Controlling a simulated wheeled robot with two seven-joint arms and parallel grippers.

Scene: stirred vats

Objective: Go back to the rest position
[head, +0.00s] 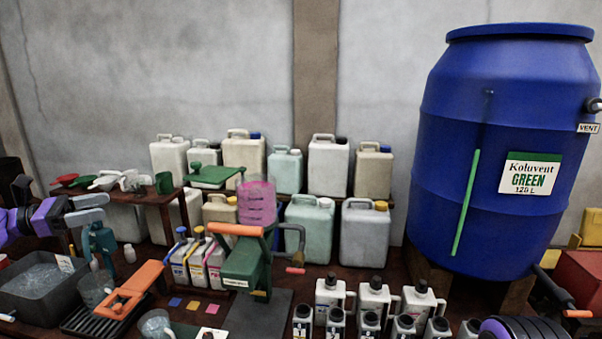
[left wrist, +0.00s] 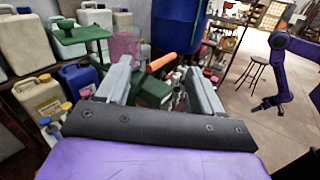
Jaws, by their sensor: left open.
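My left gripper (head: 98,208) is at the left of the head view, above the left part of the bench near a grey tub. Its two grey fingers are apart with nothing between them. In the left wrist view its fingers (left wrist: 160,75) are spread, with bench things visible beyond the gap. A purple arm, likely my right one, hangs at the right of the left wrist view, its small dark end (left wrist: 266,104) over open floor; its jaw state is too small to tell. Only a purple and black part shows at the lower right of the head view.
The grey tub (head: 38,290) and an orange-handled tool (head: 135,288) lie below the left gripper. A green press with an orange handle (head: 236,230) stands mid-bench. Several jugs (head: 328,165) line the back. A large blue vat (head: 490,110) fills the right. A stool (left wrist: 259,68) stands on the floor.

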